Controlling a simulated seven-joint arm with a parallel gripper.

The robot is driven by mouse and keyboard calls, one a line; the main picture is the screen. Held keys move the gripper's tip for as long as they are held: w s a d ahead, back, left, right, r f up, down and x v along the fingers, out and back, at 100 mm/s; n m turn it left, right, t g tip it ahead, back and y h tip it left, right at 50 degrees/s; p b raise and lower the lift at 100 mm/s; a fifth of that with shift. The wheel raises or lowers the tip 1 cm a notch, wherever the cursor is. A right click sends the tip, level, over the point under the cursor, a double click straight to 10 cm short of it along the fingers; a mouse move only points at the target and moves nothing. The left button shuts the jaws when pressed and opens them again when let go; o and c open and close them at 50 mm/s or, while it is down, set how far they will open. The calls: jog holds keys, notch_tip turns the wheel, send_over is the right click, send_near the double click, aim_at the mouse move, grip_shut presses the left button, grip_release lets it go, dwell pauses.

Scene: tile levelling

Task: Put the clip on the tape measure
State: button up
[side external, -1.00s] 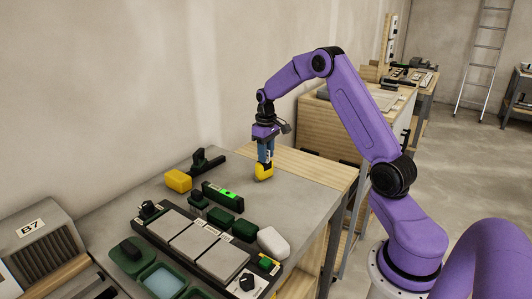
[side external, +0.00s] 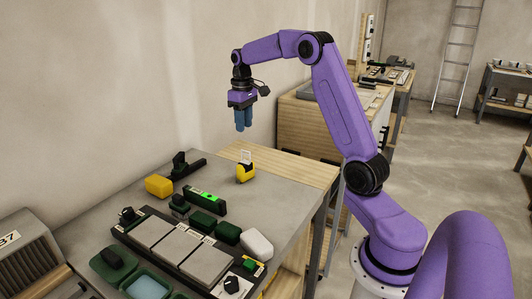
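The yellow and black tape measure (side external: 245,174) stands on the grey bench top, close to its wooden far end. A small pale upright piece (side external: 246,157), which looks like the clip, stands at its top edge. I cannot tell how firmly it sits there. My gripper (side external: 243,128), with blue fingers pointing down, hangs above the tape measure with a clear gap.
A yellow block (side external: 159,186), a dark green tool (side external: 187,166) and a level with a lit green vial (side external: 205,199) lie to the left. Grey tiles (side external: 179,247), green containers and a white rounded block (side external: 257,244) fill the front. Bench around the tape measure is clear.

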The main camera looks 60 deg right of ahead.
jog(key=s+a+n, duration=0.3)
jog(key=s+a, duration=0.4)
jog(key=a, duration=0.5)
jog(key=s+a+n, duration=0.3)
jog(key=s+a, duration=0.3)
jog(key=a, duration=0.6)
jog(key=s+a+f+n, duration=0.1)
jog(key=s+n, duration=0.2)
jog(key=s, duration=0.8)
jog(key=s+a+f+n, duration=0.2)
jog(key=s+n, duration=0.1)
jog(key=s, duration=0.7)
jog(key=shift+s+f, duration=0.3)
jog(key=shift+s, duration=0.1)
